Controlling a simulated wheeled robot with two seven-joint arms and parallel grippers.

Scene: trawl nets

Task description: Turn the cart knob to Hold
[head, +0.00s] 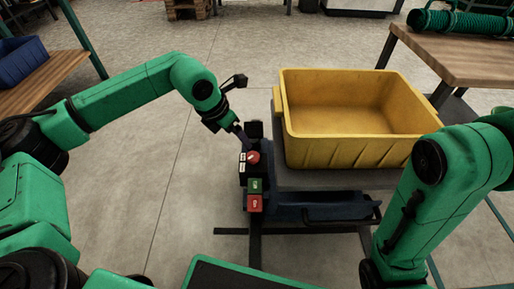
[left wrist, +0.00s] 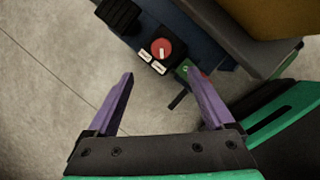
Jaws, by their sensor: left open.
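The cart knob (head: 253,157) is a round red dial on a dark panel at the cart's left end. It also shows in the left wrist view (left wrist: 161,48), with a small pale mark on its face. Two white labels (left wrist: 152,61) sit beside it; their words are too small to read. My left gripper (head: 241,132) is above and just left of the panel in the head view. In the left wrist view its purple fingers are spread and empty, and the knob appears beyond the gap between the tips. My right gripper is out of view.
A yellow tub (head: 350,154) stands on the cart right of the knob. A dark block (left wrist: 118,13) stands beside the panel. A wooden table (head: 455,62) is at right. Floor left of the cart is clear.

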